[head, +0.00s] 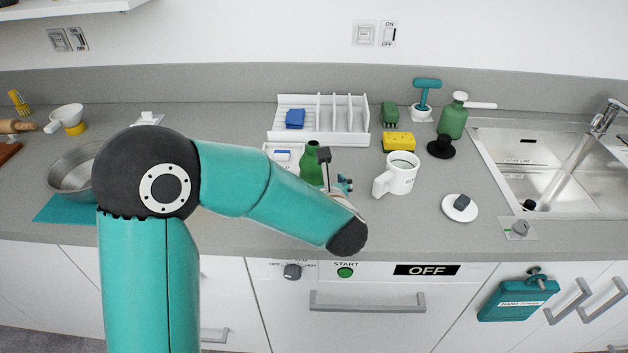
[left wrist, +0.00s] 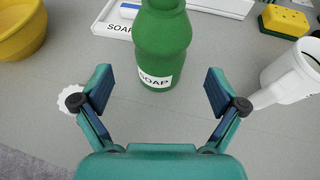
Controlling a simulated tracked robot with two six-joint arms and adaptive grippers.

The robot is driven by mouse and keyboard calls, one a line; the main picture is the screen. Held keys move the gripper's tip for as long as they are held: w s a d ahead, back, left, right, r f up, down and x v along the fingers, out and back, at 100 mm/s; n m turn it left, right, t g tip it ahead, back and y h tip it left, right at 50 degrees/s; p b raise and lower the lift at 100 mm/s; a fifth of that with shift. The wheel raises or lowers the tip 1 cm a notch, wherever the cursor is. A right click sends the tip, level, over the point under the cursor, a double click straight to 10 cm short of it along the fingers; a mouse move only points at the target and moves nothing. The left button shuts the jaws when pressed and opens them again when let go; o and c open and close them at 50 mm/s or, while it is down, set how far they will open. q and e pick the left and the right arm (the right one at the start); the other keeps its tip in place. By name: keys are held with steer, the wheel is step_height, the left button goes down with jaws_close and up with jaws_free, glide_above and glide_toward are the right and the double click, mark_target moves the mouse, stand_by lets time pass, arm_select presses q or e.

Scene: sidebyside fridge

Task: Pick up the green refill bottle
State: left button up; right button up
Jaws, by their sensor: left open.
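The green refill bottle (left wrist: 163,42) stands upright on the counter, with a white SOAP label facing me in the left wrist view. In the head view the bottle (head: 311,160) stands in front of the white rack, its lower part hidden by my left arm. My left gripper (left wrist: 160,90) is open and empty. Its two fingers are spread to either side of the line to the bottle, with the bottle just ahead of and between the fingertips, apparently not touching. The gripper (head: 336,170) is mostly hidden behind my arm in the head view.
A white mug (head: 398,175) stands close to the right of the gripper. A white rack (head: 345,118) is behind, with a yellow sponge (head: 399,141) beside it. A green pump bottle (head: 453,118) stands near the sink (head: 520,170). A metal bowl (head: 70,168) is at left.

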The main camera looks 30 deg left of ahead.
mark_target(314, 175)
arm_select(q)
steer(key=shift+w+a+f, duration=0.25)
steer(key=shift+w+a, duration=0.15)
steer(key=shift+a, duration=0.1)
steer(key=shift+w+a+f+p, duration=0.25)
steer(key=shift+w+a+p, duration=0.1)
steer(key=shift+w+p, duration=0.1)
steer(key=x, duration=0.2)
steer(key=p+x, duration=0.1)
steer(key=x, duration=0.1)
steer(key=shift+d+f, duration=0.15)
steer(key=shift+f, duration=0.1)
steer(key=shift+c, duration=0.3)
steer(key=shift+r, duration=0.1)
steer(key=c, duration=1.5)
step_height(314, 175, up, 20)
